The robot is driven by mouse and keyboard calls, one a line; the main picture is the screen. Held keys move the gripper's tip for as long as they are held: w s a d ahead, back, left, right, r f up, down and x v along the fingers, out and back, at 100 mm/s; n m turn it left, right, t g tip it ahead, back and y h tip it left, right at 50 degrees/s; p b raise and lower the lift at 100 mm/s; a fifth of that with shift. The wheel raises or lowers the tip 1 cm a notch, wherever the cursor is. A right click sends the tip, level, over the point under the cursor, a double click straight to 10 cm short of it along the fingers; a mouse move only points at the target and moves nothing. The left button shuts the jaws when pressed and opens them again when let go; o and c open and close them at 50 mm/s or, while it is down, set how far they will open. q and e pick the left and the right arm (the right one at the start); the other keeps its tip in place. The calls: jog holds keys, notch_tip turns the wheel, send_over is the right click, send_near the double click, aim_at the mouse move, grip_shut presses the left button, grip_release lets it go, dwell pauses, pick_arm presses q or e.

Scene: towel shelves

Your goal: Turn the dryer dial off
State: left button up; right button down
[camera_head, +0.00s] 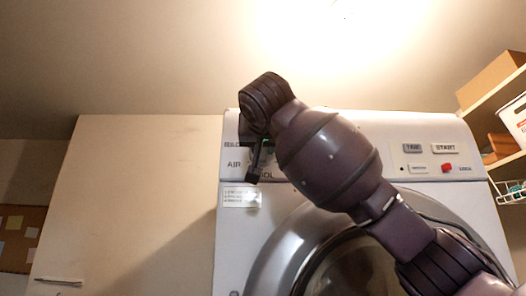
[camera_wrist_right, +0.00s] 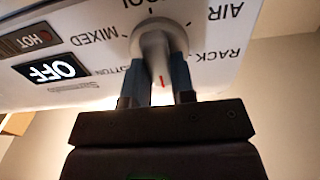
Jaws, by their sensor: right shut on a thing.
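The white dryer (camera_head: 228,245) stands ahead, with its control panel along the top and a round door below. My right gripper (camera_head: 256,165) is at the panel's left end, by the "AIR" and "COOL" lettering. In the head view the gripper and arm hide the dial. In the right wrist view, the pale round dial (camera_wrist_right: 158,42) sits between the two fingers of my right gripper (camera_wrist_right: 161,76), which are shut on it. A red mark shows on the dial's grip. A lit "OFF" label (camera_wrist_right: 52,69) is on the panel beside it. My left gripper is out of view.
A red button (camera_head: 447,168) and a "START" label (camera_head: 445,148) are at the panel's right. Shelves with a cardboard box (camera_head: 490,80) and a white bin (camera_head: 515,118) stand at right. A plain cabinet (camera_head: 140,190) is at left.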

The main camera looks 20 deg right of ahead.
dwell(0.3)
jog(key=c, duration=1)
grip_release()
jog(key=shift+o, duration=0.2)
jog(key=shift+s, duration=0.1)
jog(key=b+v, duration=0.2)
jog(key=v, duration=0.8)
jog(key=shift+s+b, duration=0.3)
jog(key=shift+b, duration=0.1)
